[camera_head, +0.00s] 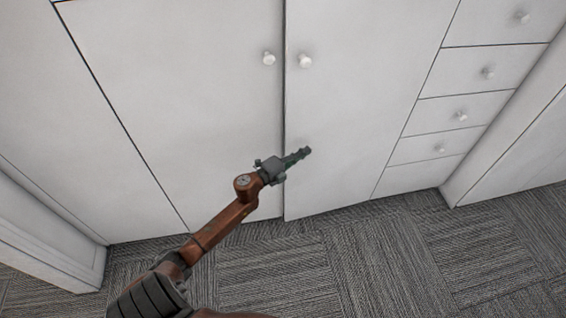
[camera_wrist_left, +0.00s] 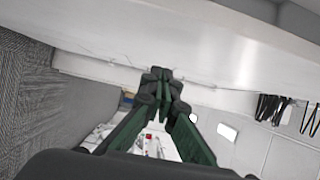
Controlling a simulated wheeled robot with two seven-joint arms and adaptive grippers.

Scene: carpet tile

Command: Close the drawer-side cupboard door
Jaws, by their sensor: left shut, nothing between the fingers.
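The drawer-side cupboard door (camera_head: 365,110) is the white door beside the drawers in the head view, with a round white knob (camera_head: 305,60) near its upper left edge. It stands nearly flush with the neighbouring left door (camera_head: 190,90); a thin dark gap runs between them. My left gripper (camera_head: 305,151) is shut and empty, in front of the lower left part of the drawer-side door. Its shut fingers also show in the left wrist view (camera_wrist_left: 161,88), close to a white panel (camera_wrist_left: 200,45). I cannot tell whether they touch it. My right gripper is not in view.
Several white drawers (camera_head: 470,75) with knobs are stacked to the right of the door. The left door has its own knob (camera_head: 268,58). Grey patterned carpet (camera_head: 375,258) lies clear in front. White side units (camera_head: 50,225) flank the cupboard.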

